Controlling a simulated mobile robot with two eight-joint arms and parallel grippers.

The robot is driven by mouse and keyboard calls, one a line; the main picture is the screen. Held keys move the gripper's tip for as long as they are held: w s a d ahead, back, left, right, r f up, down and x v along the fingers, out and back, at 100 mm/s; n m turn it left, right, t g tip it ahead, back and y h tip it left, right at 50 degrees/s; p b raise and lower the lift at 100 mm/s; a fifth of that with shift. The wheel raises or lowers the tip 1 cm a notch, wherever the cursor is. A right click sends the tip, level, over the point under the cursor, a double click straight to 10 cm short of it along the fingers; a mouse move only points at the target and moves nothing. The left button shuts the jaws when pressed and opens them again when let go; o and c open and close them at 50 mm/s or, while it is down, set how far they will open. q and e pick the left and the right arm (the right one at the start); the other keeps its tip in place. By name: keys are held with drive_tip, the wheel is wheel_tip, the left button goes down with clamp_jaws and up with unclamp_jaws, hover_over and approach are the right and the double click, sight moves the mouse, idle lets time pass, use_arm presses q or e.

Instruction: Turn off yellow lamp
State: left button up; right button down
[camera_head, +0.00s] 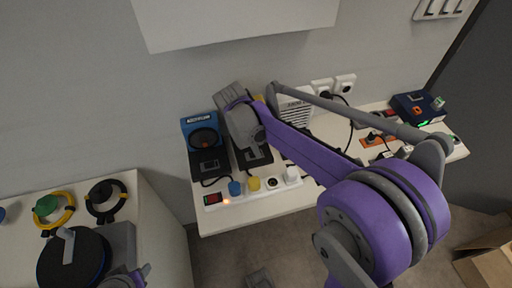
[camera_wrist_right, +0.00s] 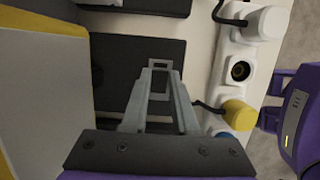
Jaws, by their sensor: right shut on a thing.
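The yellow lamp (camera_wrist_right: 50,20) is at the left edge of the right wrist view, with a yellow frame and a grey panel. In the head view only a yellow sliver of it (camera_head: 258,99) shows behind my arm. Its black base (camera_wrist_right: 115,65) lies flat on the table. My right gripper (camera_wrist_right: 158,85) reaches over this base with its fingers nearly together. A small grey frame shows at the fingertips; I take it for the lamp's switch, but the contact is hard to see.
A blue lamp (camera_head: 201,127) stands to the left. In front lies a white power strip (camera_head: 212,208) with a lit red switch (camera_head: 213,198), blue plug (camera_head: 235,188), yellow plug (camera_head: 254,183) and white plug (camera_head: 291,175). A dark blue box (camera_head: 415,107) stands at the right.

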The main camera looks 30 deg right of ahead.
drive_tip(key=c, duration=0.7)
unclamp_jaws()
drive_tip(key=p+v, duration=0.1)
drive_tip(key=v, duration=1)
